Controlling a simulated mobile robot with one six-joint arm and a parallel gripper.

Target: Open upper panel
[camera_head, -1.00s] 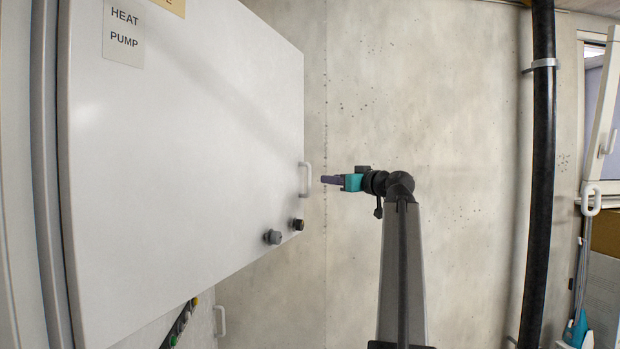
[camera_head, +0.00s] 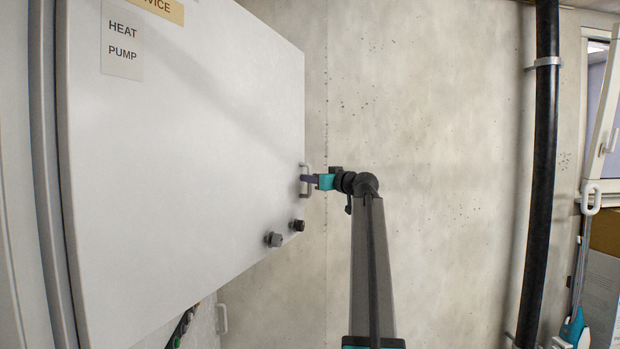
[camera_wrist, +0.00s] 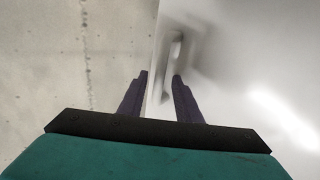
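The upper panel (camera_head: 190,150) is a large white door labelled HEAT PUMP, filling the left of the head view; it also shows in the wrist view (camera_wrist: 260,60). Its light D-shaped handle (camera_head: 309,168) is upright near the right edge. My gripper (camera_head: 304,179) is at the handle's middle height, its fingers overlapping the handle in the head view. In the wrist view, my two dark purple fingers (camera_wrist: 160,76) are apart, with the blurred handle (camera_wrist: 176,50) just ahead, nearer the right finger. I cannot tell whether the fingers touch it.
Two dark knobs (camera_head: 274,239) sit on the panel below the handle. Another pale handle (camera_head: 222,319) shows lower down. A bare concrete wall (camera_head: 430,120) is behind my arm. A black vertical pipe (camera_head: 542,180) and an open window (camera_head: 598,130) stand at the right.

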